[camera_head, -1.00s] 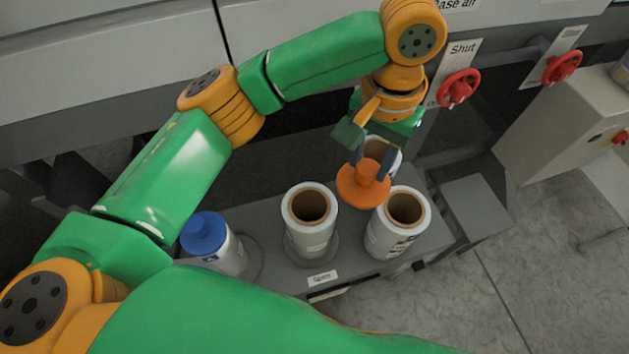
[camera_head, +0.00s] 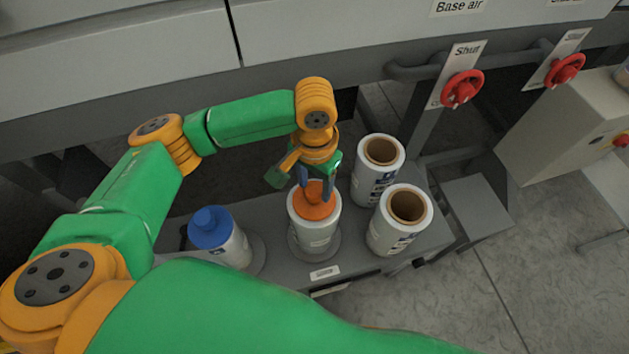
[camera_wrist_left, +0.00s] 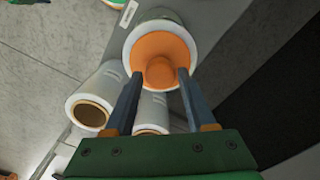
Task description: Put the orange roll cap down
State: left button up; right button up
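The orange roll cap (camera_head: 314,208) is over the top of the middle white film roll (camera_head: 316,235) and covers its core. It looks level, but I cannot tell whether it is fully seated. My left gripper (camera_head: 317,186) is above this roll, its two fingers on either side of the cap's knob. In the left wrist view the orange cap (camera_wrist_left: 158,50) lies within the roll's white rim, and the fingers (camera_wrist_left: 161,75) close in on the knob. My right gripper is out of view.
A roll with a blue cap (camera_head: 212,230) stands to the left. Two uncapped rolls stand to the right, one behind (camera_head: 378,170) and one in front (camera_head: 401,222). A grey machine panel (camera_head: 320,38) is behind, with red valve handwheels (camera_head: 462,88) at the right.

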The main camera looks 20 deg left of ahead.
aim_at(315, 189)
pick_arm(q)
jog(key=shift+o, duration=0.9)
notch_tip(315, 189, up, 12)
jog(key=shift+p, duration=0.3)
jog(key=shift+r, duration=0.1)
